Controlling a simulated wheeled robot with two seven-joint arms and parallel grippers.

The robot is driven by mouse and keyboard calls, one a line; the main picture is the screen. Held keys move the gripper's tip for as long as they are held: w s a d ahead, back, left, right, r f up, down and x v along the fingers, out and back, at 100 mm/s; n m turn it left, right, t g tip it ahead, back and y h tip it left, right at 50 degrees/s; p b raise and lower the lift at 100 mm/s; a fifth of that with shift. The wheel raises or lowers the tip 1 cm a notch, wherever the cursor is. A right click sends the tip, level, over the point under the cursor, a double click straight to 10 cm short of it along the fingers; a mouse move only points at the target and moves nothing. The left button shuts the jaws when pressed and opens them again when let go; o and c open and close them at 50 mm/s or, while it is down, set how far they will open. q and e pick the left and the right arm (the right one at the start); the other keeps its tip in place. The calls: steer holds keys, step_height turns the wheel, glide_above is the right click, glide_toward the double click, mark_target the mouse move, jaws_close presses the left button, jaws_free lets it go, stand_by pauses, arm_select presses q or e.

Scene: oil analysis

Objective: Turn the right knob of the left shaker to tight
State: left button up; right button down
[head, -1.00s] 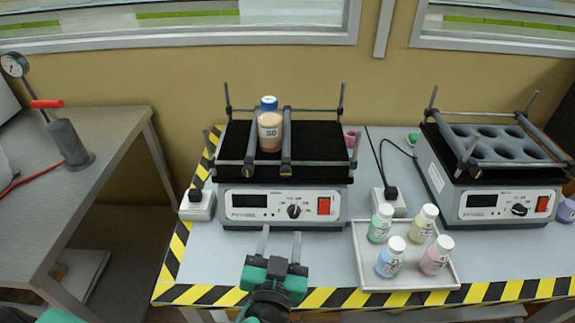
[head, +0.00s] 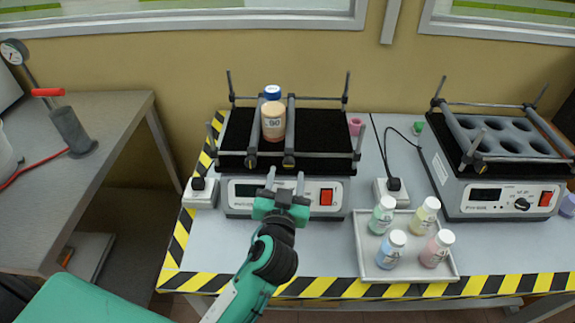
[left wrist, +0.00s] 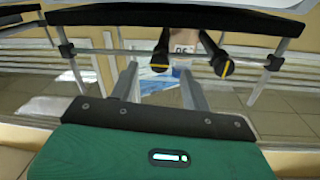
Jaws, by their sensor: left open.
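The left shaker (head: 244,207) stands on the table with a black top and two grey clamp bars. The right bar ends at the front in a dark right knob (head: 288,160), and the left knob (head: 251,162) sits beside it. My left gripper (head: 286,176) is open in front of the shaker, its fingertips just below the right knob. In the left wrist view, which looks upside down, one yellow-marked knob (left wrist: 161,58) appears between the fingers (left wrist: 160,84), and the other (left wrist: 223,66) lies outside them. I cannot tell whether the fingers touch the knob. My right gripper is not in view.
A blue-capped bottle (head: 273,122) stands between the clamp bars. A tray (head: 366,262) with several capped bottles is right of my arm. A second shaker (head: 466,200) stands further right. A power socket (head: 200,197) sits left of the left shaker.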

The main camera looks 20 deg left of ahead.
mark_target(288, 166)
arm_select(q)
steer(key=shift+w+a, duration=0.15)
steer(key=shift+w, duration=0.65)
steer(key=shift+w+a, duration=0.15)
steer(key=shift+w, duration=0.65)
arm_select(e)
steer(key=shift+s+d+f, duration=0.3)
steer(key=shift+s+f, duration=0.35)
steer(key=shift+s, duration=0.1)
arm_select(q)
steer(key=c, duration=1)
